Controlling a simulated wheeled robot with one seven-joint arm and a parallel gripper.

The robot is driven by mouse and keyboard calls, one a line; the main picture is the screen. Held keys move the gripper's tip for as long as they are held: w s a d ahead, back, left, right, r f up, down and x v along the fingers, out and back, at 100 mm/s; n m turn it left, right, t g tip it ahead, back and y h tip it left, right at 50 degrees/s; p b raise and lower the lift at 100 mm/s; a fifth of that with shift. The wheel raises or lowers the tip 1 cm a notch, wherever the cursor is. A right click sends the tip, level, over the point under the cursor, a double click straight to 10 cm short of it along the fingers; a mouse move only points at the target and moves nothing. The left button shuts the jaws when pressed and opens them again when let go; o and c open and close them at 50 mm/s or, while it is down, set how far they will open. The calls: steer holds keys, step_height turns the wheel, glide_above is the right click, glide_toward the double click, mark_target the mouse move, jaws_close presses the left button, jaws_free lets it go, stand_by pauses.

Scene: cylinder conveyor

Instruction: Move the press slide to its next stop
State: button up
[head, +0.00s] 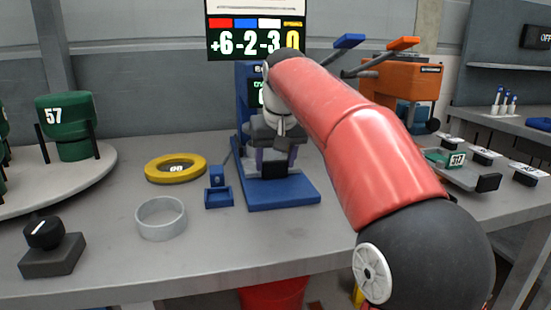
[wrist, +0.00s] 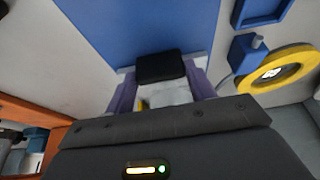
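The blue press (head: 243,110) stands on its blue base plate (head: 285,196) at the middle of the bench. The press slide's black handle (head: 275,170) shows low at the front. The wrist view shows the handle (wrist: 160,68) with a pale grey part of the slide (wrist: 168,95) behind it. My gripper (head: 277,160) is down at the press, with its pale purple fingers on either side of the handle. The fingers look very near its sides; whether they press on it cannot be told. My gripper body and arm hide much of the press and slide.
A yellow ring (head: 153,170), a grey ring (head: 160,232), a small blue tray (head: 218,203) and a black knob (head: 45,232) lie left of the press. A round table with green cylinders (head: 68,143) is far left. An orange press (head: 400,85) stands right.

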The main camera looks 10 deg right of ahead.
steer(key=c, duration=0.5)
steer(key=s+b, duration=0.5)
steer(key=s, duration=1.2)
steer(key=shift+s, duration=0.15)
steer(key=shift+c, duration=0.2)
steer(key=o, duration=1.4)
steer(key=shift+s, duration=0.1)
steer(key=p+v, duration=0.1)
steer(key=v, duration=0.7)
steer(key=shift+p, duration=0.35)
steer(key=shift+s+f, duration=0.1)
